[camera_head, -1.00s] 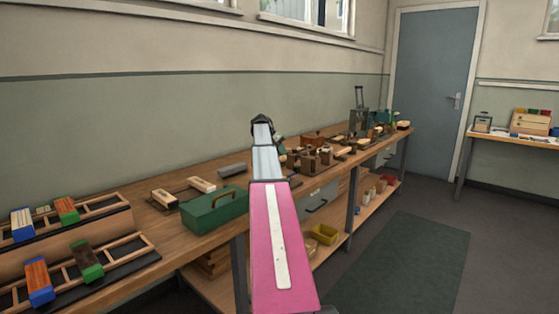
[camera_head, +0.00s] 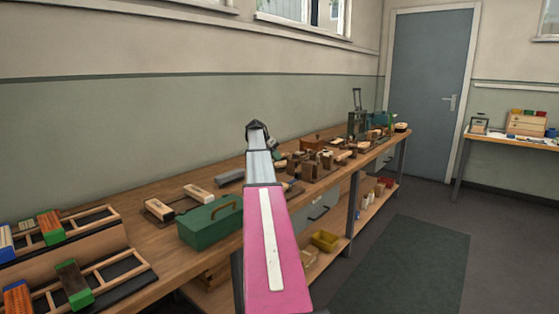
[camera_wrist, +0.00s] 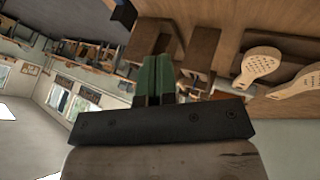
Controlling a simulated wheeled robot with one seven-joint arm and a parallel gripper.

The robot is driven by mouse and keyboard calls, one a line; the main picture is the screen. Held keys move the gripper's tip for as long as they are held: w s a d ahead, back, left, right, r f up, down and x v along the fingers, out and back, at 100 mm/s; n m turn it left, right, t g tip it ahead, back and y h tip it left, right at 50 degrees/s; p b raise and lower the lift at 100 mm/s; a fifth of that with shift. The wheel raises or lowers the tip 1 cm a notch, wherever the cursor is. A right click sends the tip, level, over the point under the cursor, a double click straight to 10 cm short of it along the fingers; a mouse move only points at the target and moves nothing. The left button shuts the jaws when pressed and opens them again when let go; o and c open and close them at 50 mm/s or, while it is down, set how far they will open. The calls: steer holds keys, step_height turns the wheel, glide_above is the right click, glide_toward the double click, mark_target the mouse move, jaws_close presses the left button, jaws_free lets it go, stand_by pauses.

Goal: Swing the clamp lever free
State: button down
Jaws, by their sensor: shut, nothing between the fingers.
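I cannot make out the clamp lever for certain in either view. Brown wooden fixtures with pale blocks (camera_head: 318,162) stand in a cluster on the bench past my arm, too small to tell which part is a lever. In the wrist view my gripper (camera_wrist: 158,72) shows as two green fingers side by side, shut and empty. Beyond them are dark wooden blocks (camera_wrist: 203,45) on a wooden surface. I cannot tell whether the fingers touch them.
The long workbench (camera_head: 150,235) runs along the wall. A green toolbox (camera_head: 208,222) stands near its front edge, and racks with coloured brushes (camera_head: 72,280) are at the left. The floor by the green mat (camera_head: 405,265) is clear.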

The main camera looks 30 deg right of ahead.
steer(key=x, duration=0.8)
steer(key=shift+s, duration=0.1)
steer(key=shift+s+d, duration=0.15)
steer(key=shift+s, duration=0.45)
steer(key=shift+s+d, duration=0.15)
steer(key=shift+s, duration=0.5)
steer(key=shift+s+d, duration=0.2)
steer(key=shift+s, duration=0.45)
steer(key=shift+d, duration=0.2)
